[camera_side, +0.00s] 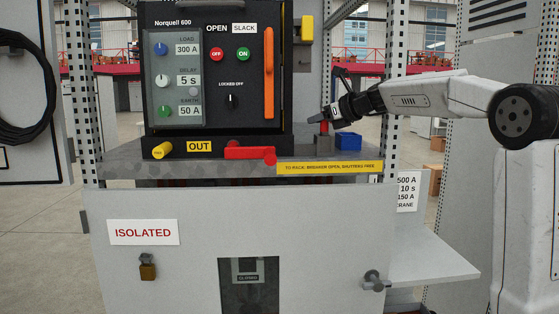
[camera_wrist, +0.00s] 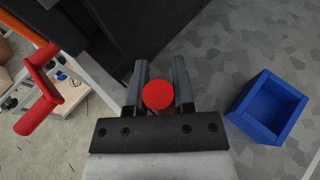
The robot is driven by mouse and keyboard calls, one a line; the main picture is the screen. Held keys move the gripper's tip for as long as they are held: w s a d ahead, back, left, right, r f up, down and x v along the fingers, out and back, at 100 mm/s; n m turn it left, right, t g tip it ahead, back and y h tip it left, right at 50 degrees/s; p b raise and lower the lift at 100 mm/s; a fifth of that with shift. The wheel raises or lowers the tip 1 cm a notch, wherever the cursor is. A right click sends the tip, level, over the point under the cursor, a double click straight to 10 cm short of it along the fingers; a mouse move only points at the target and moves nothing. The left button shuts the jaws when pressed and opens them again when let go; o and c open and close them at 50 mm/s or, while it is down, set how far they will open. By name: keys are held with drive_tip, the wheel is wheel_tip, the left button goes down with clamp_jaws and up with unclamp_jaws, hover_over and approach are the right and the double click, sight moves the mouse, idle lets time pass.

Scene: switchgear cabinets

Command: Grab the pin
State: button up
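The pin shows as a round red end (camera_wrist: 158,95) in the wrist view, between the two dark fingers of my gripper (camera_wrist: 160,85). The fingers stand apart, one on each side of the red end and very close to it. I cannot tell whether they press on it. In the side view my gripper (camera_side: 318,118) is to the right of the black breaker unit, above the grey shelf. The pin's shaft is hidden in the wrist view, and I cannot make the pin out clearly in the side view.
A blue open box (camera_side: 348,141) stands on the shelf; it also shows in the wrist view (camera_wrist: 268,107). A small grey block (camera_side: 322,143) is beside it. The black breaker unit (camera_side: 215,60) with an orange handle (camera_side: 269,73) and a red lever (camera_side: 247,153) is to the left.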

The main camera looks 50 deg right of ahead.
clamp_jaws()
drive_tip(key=shift+r, duration=0.1)
wheel_tip(320, 180, up, 10)
idle(0.8)
idle(0.5)
